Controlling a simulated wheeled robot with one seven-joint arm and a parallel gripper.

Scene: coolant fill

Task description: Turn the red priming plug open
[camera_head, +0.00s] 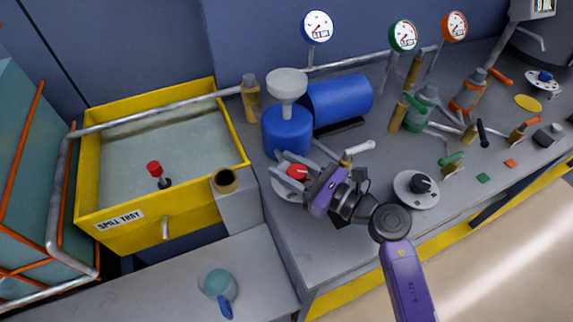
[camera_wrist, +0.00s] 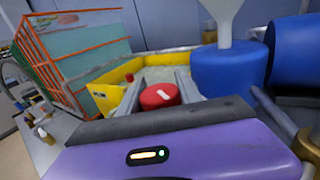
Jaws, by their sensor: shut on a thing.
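The red priming plug (camera_head: 297,172) sits on a grey round base in front of the blue tank with the funnel. It is a red knob with a white mark on top, also seen in the wrist view (camera_wrist: 160,96). My gripper (camera_head: 291,175) reaches it from the right, with one finger on each side of the plug. In the wrist view the fingers (camera_wrist: 158,92) flank the red knob and are shut on it. The lower part of the plug is hidden behind my gripper's purple body.
A blue tank (camera_head: 287,136) with a white funnel (camera_head: 287,82) stands just behind the plug. A blue cylinder (camera_head: 340,100) lies beside it. The yellow spill tray (camera_head: 170,225) is to the left. A grey disc with a black knob (camera_head: 416,188) is to the right. A jug (camera_head: 216,284) stands lower left.

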